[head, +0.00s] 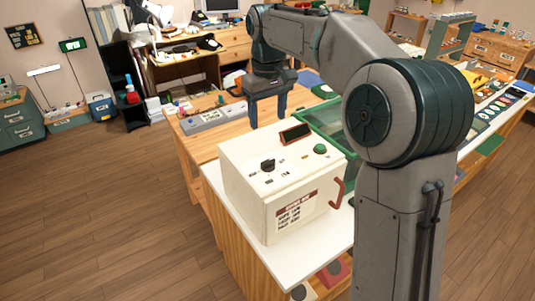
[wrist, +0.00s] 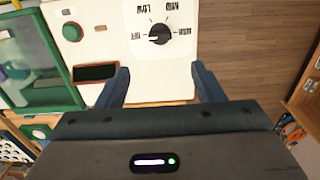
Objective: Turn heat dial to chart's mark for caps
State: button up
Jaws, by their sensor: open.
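The heat dial (head: 268,165) is a black knob on the top of a cream-white box (head: 245,195), ringed by small printed labels. In the wrist view the dial (wrist: 159,34) has a pale pointer line that appears to point left, toward the left label. The chart (head: 296,210) is a white panel with a red header on the box's front; its lines are too small to read surely. My gripper (head: 267,112) is open and empty, fingers down, above and behind the box. In the wrist view the dial lies ahead, beyond and between the fingertips (wrist: 161,76), untouched.
A green button (head: 320,149) and a dark display (head: 296,132) are on the box top. A red handle (head: 337,193) juts from its right side. A green-rimmed clear bin (head: 325,122) stands behind. A grey power strip-like unit (head: 213,117) lies on the wooden table. Space above the dial is clear.

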aim_at(268, 160)
notch_tip(268, 160, down, 14)
jog(key=shift+r+p, duration=0.2)
jog(key=shift+p, duration=0.45)
jog(key=c, duration=1)
